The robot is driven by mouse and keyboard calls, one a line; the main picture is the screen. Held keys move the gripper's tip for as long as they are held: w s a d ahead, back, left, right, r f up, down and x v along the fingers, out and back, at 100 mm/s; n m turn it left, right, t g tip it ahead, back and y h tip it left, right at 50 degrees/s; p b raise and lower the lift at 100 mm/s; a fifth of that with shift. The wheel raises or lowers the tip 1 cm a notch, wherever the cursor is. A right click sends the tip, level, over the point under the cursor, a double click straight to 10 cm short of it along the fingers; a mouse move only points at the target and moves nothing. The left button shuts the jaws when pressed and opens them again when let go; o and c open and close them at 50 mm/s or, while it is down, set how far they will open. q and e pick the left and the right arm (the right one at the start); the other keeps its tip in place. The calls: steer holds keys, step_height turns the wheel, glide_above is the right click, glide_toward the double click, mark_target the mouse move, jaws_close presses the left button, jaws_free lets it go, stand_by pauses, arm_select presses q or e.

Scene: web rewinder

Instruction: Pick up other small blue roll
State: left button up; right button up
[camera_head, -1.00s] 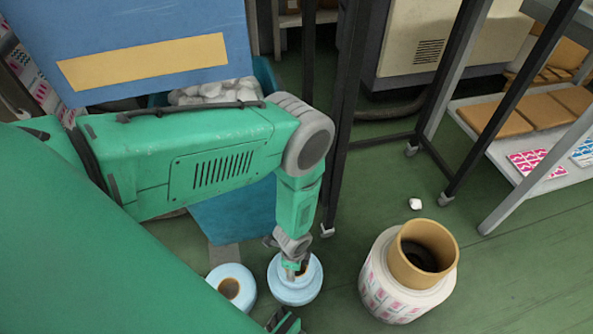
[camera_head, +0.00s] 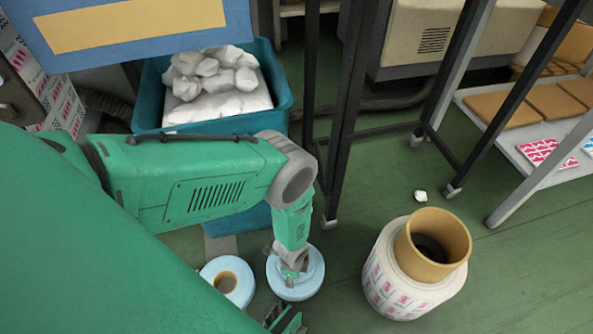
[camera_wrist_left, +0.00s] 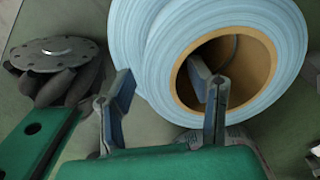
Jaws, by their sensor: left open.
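Two small light-blue rolls with brown cores stand side by side on the green floor: the left roll (camera_head: 214,270) and the right roll (camera_head: 312,278). My left gripper (camera_head: 289,274) points down at the right roll and partly hides its core. In the left wrist view that blue roll (camera_wrist_left: 165,40) fills the upper middle. There the left gripper (camera_wrist_left: 163,80) is open. One finger is over the core's opening and the other is beside the roll's outer edge, so the roll's wall lies between them. Contact cannot be told.
A large printed roll (camera_head: 388,285) with a wide brown core stands to the right. A teal bin (camera_head: 284,88) with white crumpled pieces stands behind my arm. Dark frame legs (camera_head: 345,120) rise behind the rolls. A small white scrap (camera_head: 420,196) lies on open floor.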

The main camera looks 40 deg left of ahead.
arm_select(q)
steer(key=shift+w+d+r, duration=0.1)
steer(key=shift+r, duration=0.05)
jaws_close()
